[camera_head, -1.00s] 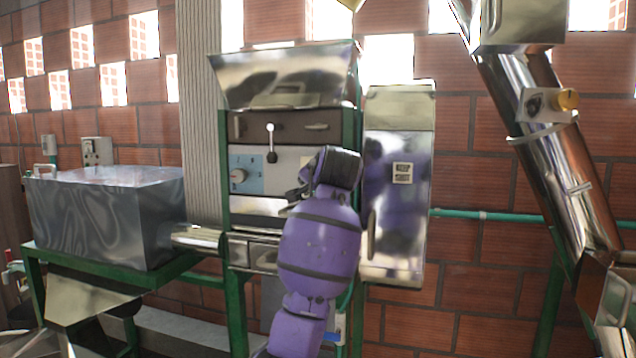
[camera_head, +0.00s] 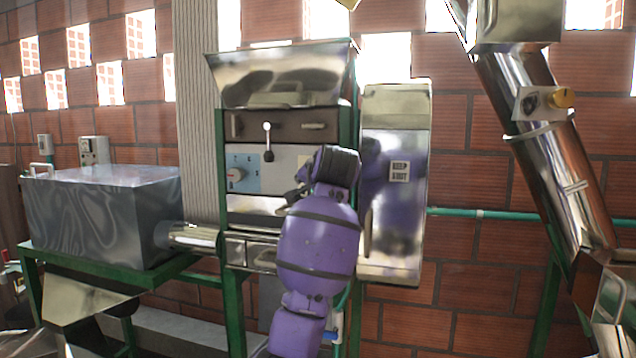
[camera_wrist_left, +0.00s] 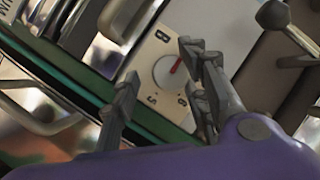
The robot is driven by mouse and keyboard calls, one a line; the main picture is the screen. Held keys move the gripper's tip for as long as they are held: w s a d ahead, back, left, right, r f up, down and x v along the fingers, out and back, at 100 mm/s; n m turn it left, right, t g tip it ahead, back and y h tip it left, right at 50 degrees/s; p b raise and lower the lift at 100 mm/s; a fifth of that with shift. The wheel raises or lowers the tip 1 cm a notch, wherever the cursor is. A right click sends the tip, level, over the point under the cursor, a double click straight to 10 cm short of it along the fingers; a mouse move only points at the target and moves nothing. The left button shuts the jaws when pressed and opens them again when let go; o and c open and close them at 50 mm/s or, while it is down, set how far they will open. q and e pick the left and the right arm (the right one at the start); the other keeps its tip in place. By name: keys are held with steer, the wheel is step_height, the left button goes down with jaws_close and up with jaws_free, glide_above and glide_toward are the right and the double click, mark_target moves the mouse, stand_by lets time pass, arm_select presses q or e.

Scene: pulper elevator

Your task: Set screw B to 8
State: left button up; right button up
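Screw B is a round white dial with a red pointer on a pale plate marked "B" and with smaller characters. In the left wrist view the dial (camera_wrist_left: 166,74) lies beyond my left gripper (camera_wrist_left: 160,88), whose fingers are apart with the dial showing between them. The pointer slants to the upper right; I cannot read its exact setting. My right gripper is not in view.
A ball-ended lever (camera_head: 268,142) stands just right of the dial plate; its ball (camera_wrist_left: 272,14) also shows in the left wrist view. A metal box (camera_head: 100,210) is at left. A metal cover (camera_head: 394,220) is right of my arm. Green frame posts flank the panel.

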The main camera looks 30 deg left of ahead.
arm_select(q)
steer(key=shift+a, duration=0.1)
steer(key=v, duration=1.2)
